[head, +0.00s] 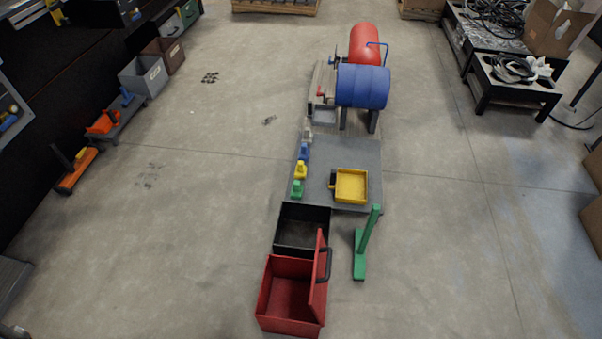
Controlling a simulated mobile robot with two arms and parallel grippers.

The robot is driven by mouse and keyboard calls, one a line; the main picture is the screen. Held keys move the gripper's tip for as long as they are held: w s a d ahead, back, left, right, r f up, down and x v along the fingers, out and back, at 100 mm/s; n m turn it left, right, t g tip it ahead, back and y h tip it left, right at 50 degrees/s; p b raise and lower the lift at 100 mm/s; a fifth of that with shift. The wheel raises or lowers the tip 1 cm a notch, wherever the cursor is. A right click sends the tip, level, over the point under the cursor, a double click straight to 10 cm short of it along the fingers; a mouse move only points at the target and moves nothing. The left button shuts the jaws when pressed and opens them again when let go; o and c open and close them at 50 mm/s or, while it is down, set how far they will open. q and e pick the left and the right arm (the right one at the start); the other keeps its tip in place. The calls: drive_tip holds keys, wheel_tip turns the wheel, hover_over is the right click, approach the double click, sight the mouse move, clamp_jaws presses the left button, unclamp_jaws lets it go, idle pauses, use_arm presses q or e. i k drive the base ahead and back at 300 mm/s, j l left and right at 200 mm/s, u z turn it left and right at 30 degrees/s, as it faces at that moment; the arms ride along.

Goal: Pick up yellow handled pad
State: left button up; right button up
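A small yellow piece with a raised, handle-like top (300,171) stands at the left edge of a low grey platform (320,160), in the middle of the head view. It is in a row between a small blue piece (304,152) and a small green piece (296,189). A small grey piece (307,136) is at the far end of the row. A yellow square tray (351,200) sits on the platform to the right; its dark left side may be a grip. Neither of my grippers shows.
A black open box (304,211) and a red open box with its lid up (284,293) stand in front of the platform. A green post on a foot (360,262) stands at right. Blue (362,86) and red (364,42) drums are behind.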

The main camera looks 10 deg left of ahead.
sight(301, 169)
drive_tip(key=u, duration=0.4)
drive_tip(key=j+u, duration=0.35)
drive_tip(key=i+j+u, duration=0.1)
drive_tip(key=j+u, duration=0.3)
drive_tip(key=j, duration=0.15)
drive_tip(key=i+j+u, duration=0.1)
drive_tip(key=j+u, duration=0.25)
drive_tip(key=i+j+z, duration=0.2)
drive_tip(key=i+j, duration=0.75)
drive_tip(key=i+z, duration=0.7)
drive_tip(key=i+j+z, duration=0.1)
drive_tip(key=i+z, duration=0.45)
drive_tip(key=i, duration=0.4)
drive_tip(key=i+z, duration=0.25)
drive_tip(key=i, duration=0.4)
drive_tip(key=i+j+z, duration=0.2)
drive_tip(key=i, duration=0.4)
drive_tip(key=i+j+z, duration=0.1)
drive_tip(key=i+z, duration=0.15)
drive_tip(key=z, duration=0.2)
drive_tip(key=i+j+z, duration=0.15)
drive_tip(key=z, duration=0.35)
drive_tip(key=i+j+z, duration=0.25)
drive_tip(key=z, duration=0.2)
drive_tip(key=i+j+z, duration=0.15)
drive_tip(key=j+z, duration=0.2)
drive_tip(key=z, duration=0.15)
drive_tip(key=i+j+z, duration=0.1)
drive_tip(key=j+z, duration=0.35)
drive_tip(key=l, duration=0.1)
